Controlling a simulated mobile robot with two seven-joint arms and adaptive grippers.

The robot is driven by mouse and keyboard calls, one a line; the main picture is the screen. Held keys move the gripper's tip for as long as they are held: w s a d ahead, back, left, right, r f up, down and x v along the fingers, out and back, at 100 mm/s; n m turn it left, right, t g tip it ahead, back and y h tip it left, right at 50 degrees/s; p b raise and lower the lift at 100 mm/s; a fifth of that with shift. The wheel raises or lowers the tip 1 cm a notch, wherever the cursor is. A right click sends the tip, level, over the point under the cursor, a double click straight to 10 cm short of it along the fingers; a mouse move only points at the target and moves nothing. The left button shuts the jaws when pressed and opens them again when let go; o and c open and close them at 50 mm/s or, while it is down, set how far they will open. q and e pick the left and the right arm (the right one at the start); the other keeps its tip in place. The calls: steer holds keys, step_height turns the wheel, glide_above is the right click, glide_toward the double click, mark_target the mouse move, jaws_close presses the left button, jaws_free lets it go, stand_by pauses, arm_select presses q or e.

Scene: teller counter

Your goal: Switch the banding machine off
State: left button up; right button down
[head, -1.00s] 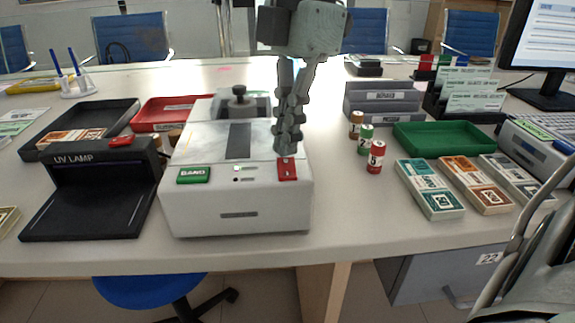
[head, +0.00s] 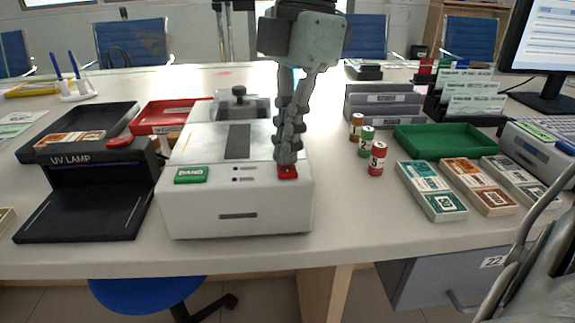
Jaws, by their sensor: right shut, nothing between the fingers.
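The banding machine (head: 200,212) is a white box on the counter, with a green BAND button (head: 190,175) at its front left and a red switch (head: 288,173) at its front right. Two small indicators (head: 240,174) sit between them and look dark. My right gripper (head: 287,160) comes down from above, shut and empty. Its fingertips are at the red switch and cover its rear part; they appear to touch it.
A black UV lamp (head: 90,192) stands close on the left. Several rolls, including a red one (head: 377,160), stand to the right, near banknote bundles (head: 432,190) and a green tray (head: 437,139). The counter front is clear.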

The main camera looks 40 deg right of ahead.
steer(key=shift+r, duration=0.15)
step_height(320, 180, up, 7)
steer(key=p, duration=0.4)
stand_by(0.7)
